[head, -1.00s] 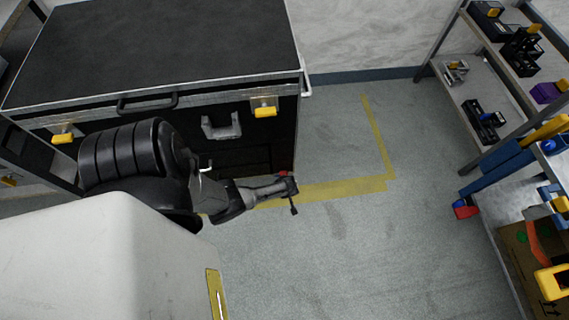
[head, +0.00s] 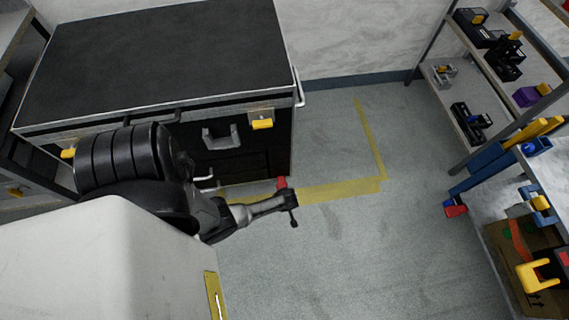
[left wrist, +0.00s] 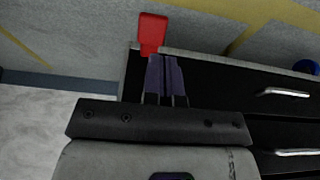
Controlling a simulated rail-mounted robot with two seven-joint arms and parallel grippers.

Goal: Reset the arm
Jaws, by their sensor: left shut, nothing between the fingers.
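My left arm comes in from the left in the head view and ends in the left gripper (head: 291,207), over the floor in front of a large black case. In the left wrist view the two dark fingers (left wrist: 166,80) lie together, shut and empty. Beyond their tips is a small red block (left wrist: 152,32) beside a black drawer unit (left wrist: 220,75). My right gripper is in neither view.
The black case (head: 160,60) with yellow latches stands behind my left arm. A shelf rack (head: 455,95) with dark and yellow items and a table with a cardboard box (head: 505,240) are at right. Grey floor (head: 330,250) with yellow tape (head: 340,190) is clear between.

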